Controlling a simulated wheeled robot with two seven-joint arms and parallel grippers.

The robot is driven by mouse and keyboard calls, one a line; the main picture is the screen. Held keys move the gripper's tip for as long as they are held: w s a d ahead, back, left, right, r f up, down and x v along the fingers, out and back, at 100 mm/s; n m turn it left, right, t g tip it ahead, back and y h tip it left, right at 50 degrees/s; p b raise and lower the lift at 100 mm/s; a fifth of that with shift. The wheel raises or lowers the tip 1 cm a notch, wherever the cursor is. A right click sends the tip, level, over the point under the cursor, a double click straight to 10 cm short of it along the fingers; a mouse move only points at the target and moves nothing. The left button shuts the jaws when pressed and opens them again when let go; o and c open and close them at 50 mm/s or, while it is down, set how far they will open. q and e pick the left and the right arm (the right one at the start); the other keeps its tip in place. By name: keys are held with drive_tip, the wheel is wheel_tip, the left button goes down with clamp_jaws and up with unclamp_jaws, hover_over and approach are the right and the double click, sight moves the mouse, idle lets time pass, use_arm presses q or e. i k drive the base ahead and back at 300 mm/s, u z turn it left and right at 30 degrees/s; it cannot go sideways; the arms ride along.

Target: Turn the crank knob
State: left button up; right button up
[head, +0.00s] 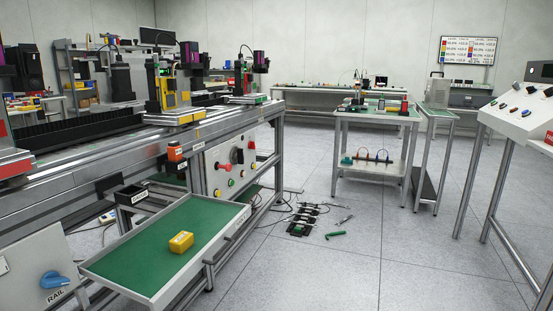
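No part of either gripper shows in the head view. A control panel (213,178) on the side of the machine frame carries a round black knob (237,156) and several coloured buttons, among them a red one (228,167). A blue knob (53,280) sits on a grey plate at the lower left, above a label reading RAIL. I cannot tell which of these knobs is the crank knob; no crank arm is clear at this size.
A white console (520,112) stands at the right.

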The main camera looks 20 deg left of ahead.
sight(237, 154)
drive_tip(key=z, duration=0.25)
drive_tip(key=i, duration=1.75)
drive_tip(key=u, duration=0.7)
drive_tip(key=i, duration=1.25)
drive_tip(key=u, duration=1.35)
